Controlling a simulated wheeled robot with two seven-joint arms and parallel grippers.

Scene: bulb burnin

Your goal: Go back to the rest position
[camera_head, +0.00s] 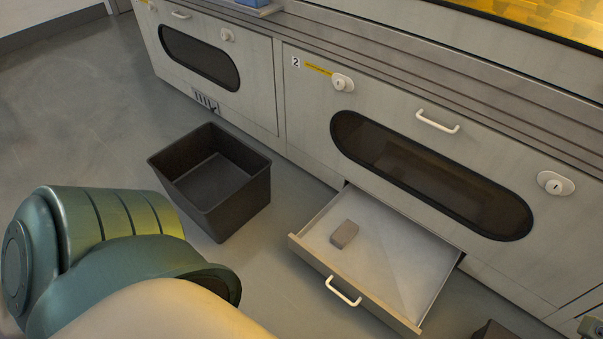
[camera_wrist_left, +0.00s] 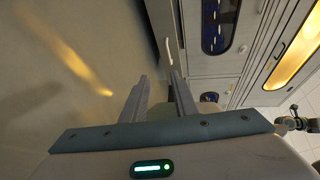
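My left gripper (camera_wrist_left: 159,76) shows in the left wrist view, with its two grey fingers apart and nothing seen between them. It points towards a pale cabinet front with a white handle (camera_wrist_left: 169,50). In the head view, my teal and cream arm fills the lower left, and its gripper is out of frame. My right gripper cannot be made out in either view.
A drawer (camera_head: 308,250) stands pulled out low on the cabinet (camera_head: 300,130), with a small grey-brown block (camera_head: 344,234) in it. An empty black bin (camera_head: 243,196) stands on the floor left of the drawer. Floor at the upper left is clear.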

